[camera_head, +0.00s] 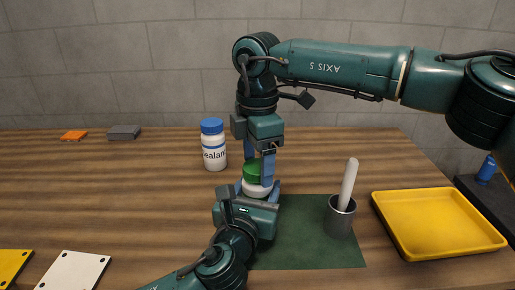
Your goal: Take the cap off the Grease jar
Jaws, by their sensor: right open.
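A white jar (256,189) with a green cap (252,171) stands at the back edge of the green mat. Its label is hidden, so I cannot read whether it says Grease. My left gripper (257,190) reaches in from below, with its blue fingers on both sides of the jar's white body; it looks shut on it. My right gripper (260,172) points down from above, with its blue fingers at the sides of the green cap. It is open, and the cap still sits on the jar.
A Sealant jar (214,154) with a blue cap stands just left of the grippers. On the green mat (300,252) is a grey cup (339,218) with a white rod. A yellow tray (437,252) lies at right. White (74,271) and yellow (12,265) plates lie front left.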

